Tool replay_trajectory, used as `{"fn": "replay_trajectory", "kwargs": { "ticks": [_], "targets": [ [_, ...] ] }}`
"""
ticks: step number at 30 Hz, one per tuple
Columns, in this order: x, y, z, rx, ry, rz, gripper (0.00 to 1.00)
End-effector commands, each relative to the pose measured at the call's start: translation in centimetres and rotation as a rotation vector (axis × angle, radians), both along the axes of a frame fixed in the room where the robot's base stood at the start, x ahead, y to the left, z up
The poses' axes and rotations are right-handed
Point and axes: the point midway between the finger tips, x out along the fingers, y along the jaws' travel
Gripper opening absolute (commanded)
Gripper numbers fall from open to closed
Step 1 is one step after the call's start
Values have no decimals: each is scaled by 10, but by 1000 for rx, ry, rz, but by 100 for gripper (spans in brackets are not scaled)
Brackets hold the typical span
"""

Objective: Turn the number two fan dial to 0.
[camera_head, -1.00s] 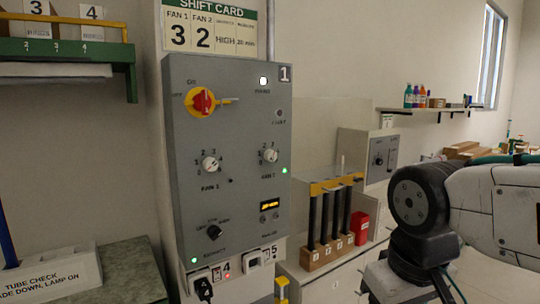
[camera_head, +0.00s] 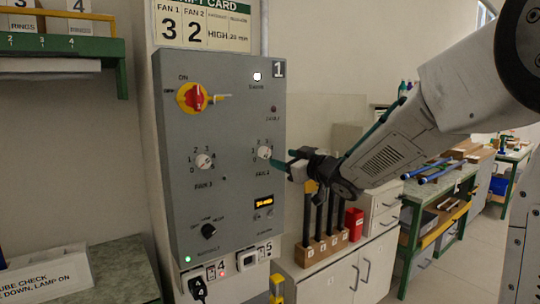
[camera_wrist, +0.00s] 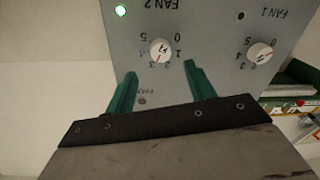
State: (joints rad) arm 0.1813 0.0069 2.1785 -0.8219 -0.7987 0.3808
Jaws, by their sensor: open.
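The FAN 2 dial (camera_head: 264,152) is a small white round knob on the right side of the grey control panel (camera_head: 222,130). It also shows in the wrist view (camera_wrist: 160,49), where the picture is upside down. Numbers 0 to 5 ring it, and a red mark on the knob points roughly toward 2 or 3; I cannot tell exactly. My gripper (camera_wrist: 161,73) is open and empty, its two green fingers apart on either side below the dial in the wrist view. In the head view my gripper (camera_head: 283,163) is just right of the dial, apparently not touching it.
The FAN 1 dial (camera_head: 204,161) is left of FAN 2. A red and yellow main switch (camera_head: 193,98) is above, a black knob (camera_head: 208,230) below. A green lamp (camera_wrist: 121,11) is lit near FAN 2. A rod rack (camera_head: 318,247) and red box (camera_head: 353,224) stand below my arm.

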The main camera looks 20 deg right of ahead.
Motion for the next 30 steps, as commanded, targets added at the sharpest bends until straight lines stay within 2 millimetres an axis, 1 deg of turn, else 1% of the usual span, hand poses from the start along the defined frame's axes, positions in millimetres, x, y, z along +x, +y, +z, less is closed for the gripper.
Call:
{"fn": "replay_trajectory", "kwargs": {
  "ticks": [5, 9, 13, 18, 25, 26, 27, 29, 30],
  "targets": [
    [22, 10, 0, 2, -5, 8, 54],
    [44, 18, 0, 2, -3, 6, 54],
    [60, 25, 0, 1, -3, 6, 54],
    [69, 28, 1, 1, -4, 4, 54],
    [70, 28, 1, 1, -4, 3, 54],
    [70, 28, 1, 1, -4, 3, 52],
    [70, 28, 1, 1, -4, 3, 40],
    [70, 28, 1, 1, -4, 3, 24],
    [70, 28, 1, 1, -4, 3, 13]
  ]
}}
